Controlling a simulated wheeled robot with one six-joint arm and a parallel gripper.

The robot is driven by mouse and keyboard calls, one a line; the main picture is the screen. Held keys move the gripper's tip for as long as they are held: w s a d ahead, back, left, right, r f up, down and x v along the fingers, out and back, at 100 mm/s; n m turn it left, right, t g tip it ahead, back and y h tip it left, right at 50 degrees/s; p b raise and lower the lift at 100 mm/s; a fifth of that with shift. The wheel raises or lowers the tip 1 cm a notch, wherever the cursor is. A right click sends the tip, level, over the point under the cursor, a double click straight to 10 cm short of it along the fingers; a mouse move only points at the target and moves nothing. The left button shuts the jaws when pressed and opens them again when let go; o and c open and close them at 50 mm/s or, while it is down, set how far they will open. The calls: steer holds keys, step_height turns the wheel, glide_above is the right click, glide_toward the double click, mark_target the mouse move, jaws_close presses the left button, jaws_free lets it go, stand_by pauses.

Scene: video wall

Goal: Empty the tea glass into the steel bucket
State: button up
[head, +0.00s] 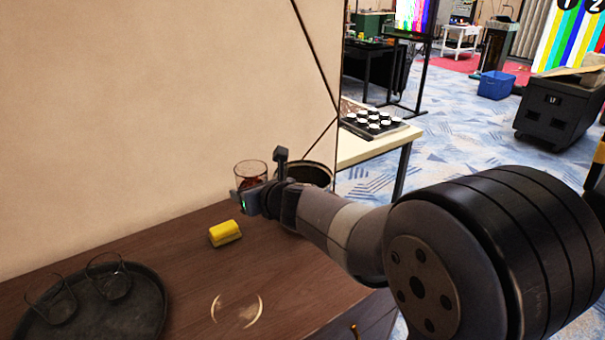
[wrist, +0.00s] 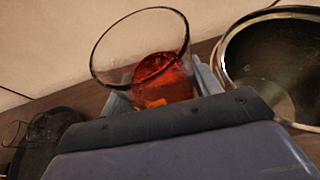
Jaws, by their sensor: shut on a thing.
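The tea glass (head: 251,171) is clear with red-brown tea in its lower part. My gripper (head: 247,198) is shut on it and holds it above the back of the brown wooden top. In the wrist view the glass (wrist: 142,52) is tilted in the picture, with the red tea (wrist: 168,80) inside. The steel bucket (head: 318,174) stands just right of the glass, partly hidden behind my arm. Its open mouth and bright rim show in the wrist view (wrist: 226,75), apart from the glass. The gripper fingertips are largely hidden in both views.
A yellow sponge (head: 225,233) lies on the brown top (head: 185,255) in front of the glass. A dark round tray (head: 140,318) with two empty glasses is at the front left. A beige panel (head: 160,110) rises behind.

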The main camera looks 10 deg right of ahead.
mark_target(264, 164)
steer(key=shift+w+d+r+m+g+y+p, duration=0.1)
steer(key=shift+d+r+m+y+p, duration=0.3)
steer(key=shift+r+p, duration=0.8)
steer(key=shift+w+d+r+m+g+y+p, duration=0.15)
steer(key=shift+r+m+p, duration=0.4)
steer(key=shift+p, duration=1.25)
steer(key=shift+w+d+r+m+g+y+p, duration=0.1)
steer(key=shift+d+r+m+y+p, duration=0.2)
steer(key=shift+r+p, duration=0.95)
steer(key=shift+d+f+m, duration=0.15)
steer(key=shift+f+m, duration=0.1)
steer(key=shift+f, duration=0.55)
steer(key=shift+w+d+f+m+y+p, duration=0.15)
steer(key=shift+d+m+y+p, duration=0.15)
steer(key=shift+p, duration=0.2)
steer(key=r+m+p, duration=0.1)
steer(key=p, duration=0.1)
steer(key=shift+w+d+y+p, duration=0.15)
steer(key=shift+d+y+p, duration=0.15)
steer(key=shift+d+y, duration=0.1)
steer(key=m+y+p, duration=0.1)
steer(key=m+p, duration=0.1)
steer(key=shift+d+r+m+y, duration=0.1)
steer(key=shift+m+y, duration=0.15)
steer(key=shift+m, duration=0.05)
steer(key=shift+r+m+p, duration=0.3)
steer(key=shift+m+p, duration=0.1)
steer(key=shift+p, duration=0.05)
